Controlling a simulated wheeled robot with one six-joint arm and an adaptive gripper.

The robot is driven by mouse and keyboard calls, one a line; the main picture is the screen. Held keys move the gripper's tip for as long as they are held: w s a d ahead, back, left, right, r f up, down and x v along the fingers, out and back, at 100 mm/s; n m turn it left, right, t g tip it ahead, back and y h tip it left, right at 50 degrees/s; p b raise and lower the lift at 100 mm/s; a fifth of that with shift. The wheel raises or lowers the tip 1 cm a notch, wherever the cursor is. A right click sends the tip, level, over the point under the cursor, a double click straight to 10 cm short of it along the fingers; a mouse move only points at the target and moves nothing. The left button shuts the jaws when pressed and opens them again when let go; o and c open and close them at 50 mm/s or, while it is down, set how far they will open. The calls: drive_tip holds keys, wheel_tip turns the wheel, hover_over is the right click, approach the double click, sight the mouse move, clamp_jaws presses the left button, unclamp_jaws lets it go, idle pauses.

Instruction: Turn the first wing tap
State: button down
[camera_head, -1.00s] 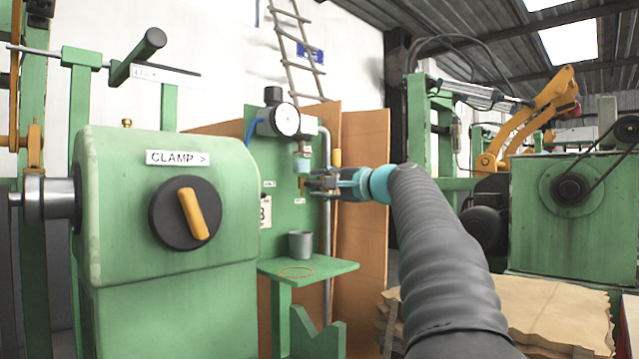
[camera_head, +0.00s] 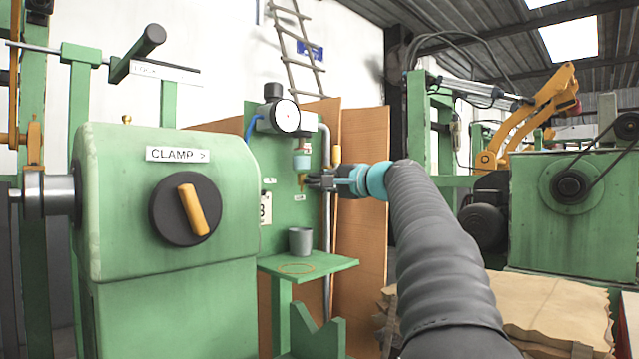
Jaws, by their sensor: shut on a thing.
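The wing tap (camera_head: 302,182) is a small orange-brown piece under a small clear and teal bowl (camera_head: 302,160) on the green panel below a round gauge. My gripper (camera_head: 313,181) reaches in from the right and is shut on the tap. The fingers are small and dark here and hide part of the tap, so its exact angle is hard to tell.
A white-faced gauge (camera_head: 285,117) sits above the bowl. A grey cup (camera_head: 300,241) stands on a green shelf (camera_head: 335,264) below. A grey pipe (camera_head: 326,225) runs down close to my gripper. A green clamp machine (camera_head: 110,240) with an orange-handled knob fills the left foreground.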

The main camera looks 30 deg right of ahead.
drive_tip(key=n+b, duration=0.2)
drive_tip(key=n, duration=0.1)
drive_tip(key=shift+f+n, duration=0.15)
drive_tip(key=shift+n, duration=0.15)
drive_tip(key=n+b, duration=0.2)
drive_tip(key=n, duration=0.3)
drive_tip(key=n+b, duration=0.2)
drive_tip(key=n, duration=0.3)
drive_tip(key=shift+n+b, duration=0.4)
drive_tip(key=shift+n, duration=1.5)
drive_tip(key=c, duration=1.2)
unclamp_jaws()
